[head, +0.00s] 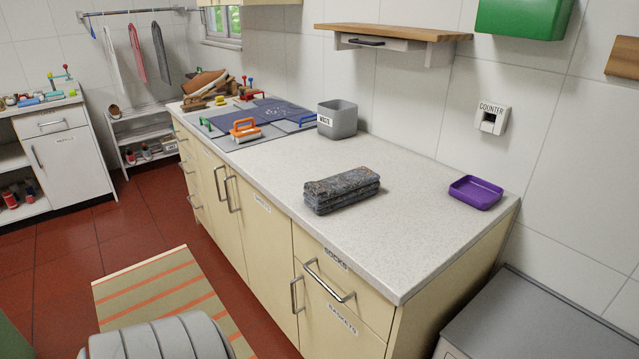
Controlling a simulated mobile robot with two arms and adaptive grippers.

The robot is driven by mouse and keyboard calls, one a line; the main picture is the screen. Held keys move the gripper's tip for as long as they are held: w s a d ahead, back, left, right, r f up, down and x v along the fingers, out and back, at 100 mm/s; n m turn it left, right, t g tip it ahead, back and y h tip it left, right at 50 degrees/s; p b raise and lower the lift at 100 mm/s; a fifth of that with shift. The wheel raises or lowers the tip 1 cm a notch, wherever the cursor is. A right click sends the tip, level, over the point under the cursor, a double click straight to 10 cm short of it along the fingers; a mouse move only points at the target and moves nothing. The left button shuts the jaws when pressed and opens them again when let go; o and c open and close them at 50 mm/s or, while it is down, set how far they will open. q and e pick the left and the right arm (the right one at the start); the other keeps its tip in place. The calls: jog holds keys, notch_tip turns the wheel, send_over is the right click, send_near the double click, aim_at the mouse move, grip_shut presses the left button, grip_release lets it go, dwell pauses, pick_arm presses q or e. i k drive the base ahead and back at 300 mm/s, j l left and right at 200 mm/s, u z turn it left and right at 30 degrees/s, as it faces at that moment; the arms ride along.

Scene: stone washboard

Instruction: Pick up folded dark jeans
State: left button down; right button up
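The folded dark jeans (341,191) lie on the speckled white counter (400,240), near its middle. They form a thick, dark grey-blue stack of layers, with brownish patches on the top. Clear counter surrounds them on all sides. Neither of my grippers shows in the head view, so nothing is seen touching the jeans.
A purple tray (475,192) sits to the right of the jeans. A grey waste bin (337,119) stands behind them. A dark blue cloth (262,113) and an orange-handled tool (245,130) lie farther left. A wooden shelf (393,32) hangs above the counter.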

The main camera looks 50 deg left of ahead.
aim_at(325, 196)
jog(key=u, duration=1.1)
jog(key=i+j, duration=0.05)
